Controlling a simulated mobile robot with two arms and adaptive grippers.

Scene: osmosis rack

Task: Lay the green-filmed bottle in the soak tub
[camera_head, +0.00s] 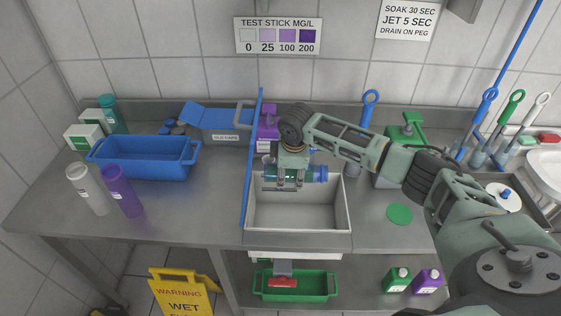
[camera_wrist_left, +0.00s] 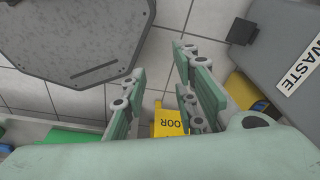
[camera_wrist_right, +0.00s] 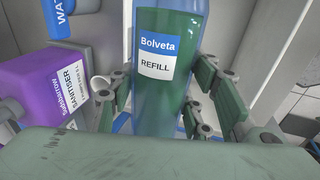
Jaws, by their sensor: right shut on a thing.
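My right gripper (camera_head: 287,182) is shut on a blue, see-through bottle (camera_head: 306,173) with green inside. The bottle lies sideways over the back part of a pale open-topped basin (camera_head: 342,240). In the right wrist view, the bottle (camera_wrist_right: 166,105) has a blue and white "Bolveta REFILL" label and sits between the fingers. A blue open tub (camera_head: 143,170) stands further left on the counter. No readable label shows which of the two is the soak tub. My left gripper (camera_wrist_left: 158,95) is open and empty above the floor, outside the head view.
A purple sanitiser container (camera_head: 268,125) is behind. Several brushes stand at right. A yellow warning sign (camera_head: 183,293) is on the floor.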

